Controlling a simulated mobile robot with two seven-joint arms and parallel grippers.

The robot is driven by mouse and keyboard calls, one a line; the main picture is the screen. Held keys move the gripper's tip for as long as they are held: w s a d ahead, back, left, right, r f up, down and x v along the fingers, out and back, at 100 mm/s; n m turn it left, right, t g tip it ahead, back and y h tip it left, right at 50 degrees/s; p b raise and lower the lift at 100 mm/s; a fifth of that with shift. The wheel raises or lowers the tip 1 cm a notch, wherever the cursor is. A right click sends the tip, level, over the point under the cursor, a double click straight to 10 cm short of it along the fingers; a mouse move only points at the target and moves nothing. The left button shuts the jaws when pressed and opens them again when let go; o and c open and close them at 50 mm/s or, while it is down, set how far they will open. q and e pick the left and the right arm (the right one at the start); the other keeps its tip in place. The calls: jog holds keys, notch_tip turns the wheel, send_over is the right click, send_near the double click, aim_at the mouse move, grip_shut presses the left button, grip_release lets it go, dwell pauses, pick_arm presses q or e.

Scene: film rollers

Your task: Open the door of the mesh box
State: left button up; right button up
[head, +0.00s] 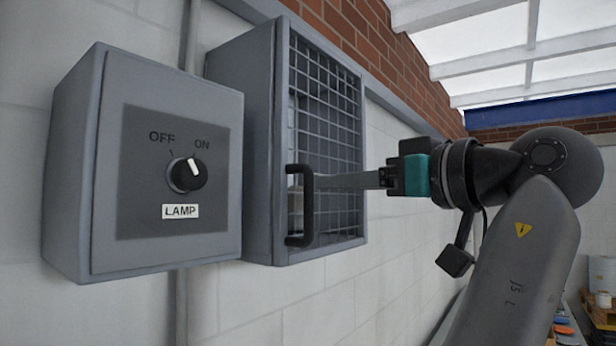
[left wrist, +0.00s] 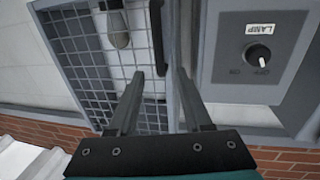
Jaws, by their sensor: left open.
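The grey mesh box (head: 252,140) hangs on the wall, and its mesh door (head: 335,130) appears shut. A black bar handle (head: 308,205) stands upright at the door's left edge. In the left wrist view, which is turned over, the handle (left wrist: 157,35) shows beyond my fingers. My left gripper (head: 305,182) is open at the handle, with its fingers pointing left. In the left wrist view, the handle's end lies between the fingertips of the gripper (left wrist: 159,73). I cannot tell whether they touch it. A bulb (left wrist: 118,32) shows behind the mesh.
A grey switch box (head: 140,110) with a LAMP label and a black knob (head: 187,174), turned toward ON, is mounted just left of the mesh box. White block wall (head: 330,295) lies below, with brick above. Pallets and containers (head: 602,285) stand far right.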

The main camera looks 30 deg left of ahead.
aim_at(312, 185)
pick_arm(q)
jog(key=p+x, duration=0.2)
jog(key=x, duration=0.5)
jog(key=shift+w+a, duration=0.15)
jog(key=shift+a, duration=0.2)
jog(key=shift+c, duration=0.3)
grip_shut()
dwell(0.7)
